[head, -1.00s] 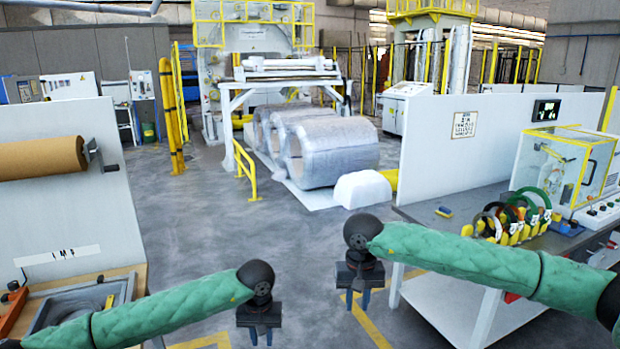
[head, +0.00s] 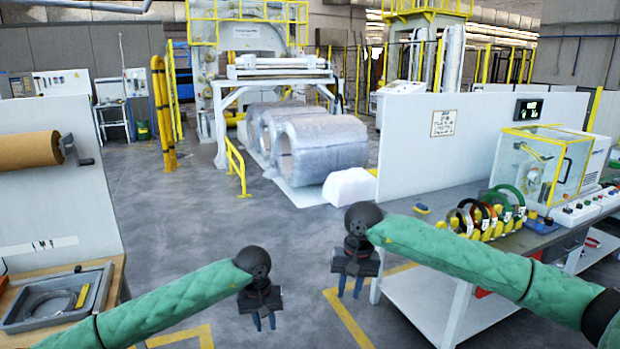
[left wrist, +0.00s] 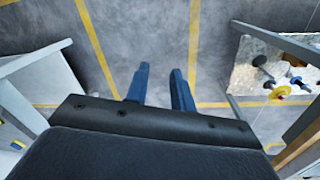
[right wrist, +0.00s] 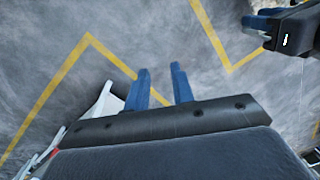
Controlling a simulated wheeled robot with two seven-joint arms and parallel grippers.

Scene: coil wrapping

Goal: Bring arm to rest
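My left gripper (head: 265,323) hangs in the air, fingers down, at the bottom middle of the head view. In the left wrist view its two blue fingers (left wrist: 160,85) are apart with only floor between them. My right gripper (head: 350,287) hangs a little higher and to the right, also fingers down. In the right wrist view its blue fingers (right wrist: 160,85) are apart and empty. Both grippers are over open floor, apart from each other and touching nothing. Both arms are in green sleeves.
A workbench (head: 420,262) with coloured rings (head: 487,212) and a clear yellow-framed box (head: 545,165) stands right. A left bench holds a grey tray (head: 20,318); a brown roll (head: 28,150) hangs above. Wrapped coils (head: 325,150) lie ahead. Floor between is clear.

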